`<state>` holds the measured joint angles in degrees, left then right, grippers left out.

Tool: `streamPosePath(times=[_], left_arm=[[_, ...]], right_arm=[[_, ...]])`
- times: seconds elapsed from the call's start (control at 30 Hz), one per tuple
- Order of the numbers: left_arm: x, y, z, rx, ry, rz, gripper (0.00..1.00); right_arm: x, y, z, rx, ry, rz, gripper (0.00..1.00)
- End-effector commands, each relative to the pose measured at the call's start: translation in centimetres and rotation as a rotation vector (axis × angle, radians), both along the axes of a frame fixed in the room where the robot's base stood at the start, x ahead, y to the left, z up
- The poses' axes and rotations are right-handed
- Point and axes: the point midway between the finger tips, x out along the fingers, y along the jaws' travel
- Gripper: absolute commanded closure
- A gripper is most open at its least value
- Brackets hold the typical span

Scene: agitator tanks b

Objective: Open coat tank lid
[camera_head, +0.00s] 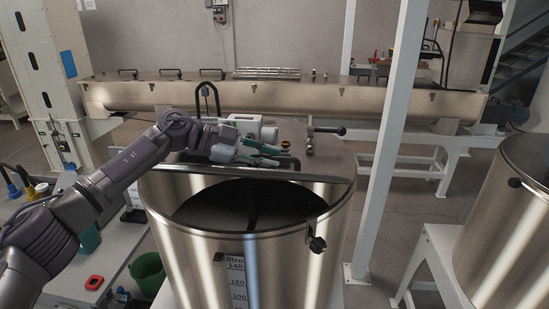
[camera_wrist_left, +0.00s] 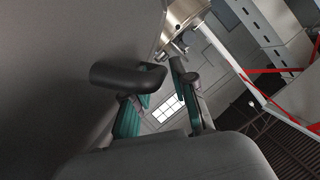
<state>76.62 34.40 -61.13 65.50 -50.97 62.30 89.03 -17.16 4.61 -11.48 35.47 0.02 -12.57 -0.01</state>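The steel coat tank (camera_head: 325,230) stands in the middle of the head view, with a litre scale on its front. Its front half is uncovered and shows a dark interior with a shaft. A flat lid part (camera_head: 335,168) lies across the back half, with a straight edge along the opening. My left gripper (camera_head: 268,153) is over this part, its teal fingers pointing right. In the left wrist view the fingers (camera_wrist_left: 163,108) are apart, with a gap between them. A black handle (camera_wrist_left: 125,75) crosses by one finger; I cannot tell whether they touch. My right gripper is out of view.
A white post (camera_head: 388,150) stands right of the tank, and a second steel tank (camera_head: 515,230) is at the far right. A long steel trough (camera_head: 300,97) runs behind.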

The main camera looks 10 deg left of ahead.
Motion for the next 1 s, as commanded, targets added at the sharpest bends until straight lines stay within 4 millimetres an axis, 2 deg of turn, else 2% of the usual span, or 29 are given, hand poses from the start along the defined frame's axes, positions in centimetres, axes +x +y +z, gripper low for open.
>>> streamPosePath(times=[0.2,0.43,0.6,0.87,1.0], left_arm=[[-0.8,4.6,1.7,-0.001,-0.003,0.006,0.74],[-1.4,8.2,3.1,-0.001,-0.003,0.004,0.74],[-1.7,9.4,3.5,-0.002,-0.003,0.004,0.74],[-1.7,9.5,3.5,-0.001,-0.002,0.002,0.74],[-1.7,9.5,3.5,-0.002,-0.002,0.003,0.94]], right_arm=[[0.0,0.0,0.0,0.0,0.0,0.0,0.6],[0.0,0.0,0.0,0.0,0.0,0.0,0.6],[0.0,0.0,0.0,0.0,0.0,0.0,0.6],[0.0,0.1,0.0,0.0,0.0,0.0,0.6],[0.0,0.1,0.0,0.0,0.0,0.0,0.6]])
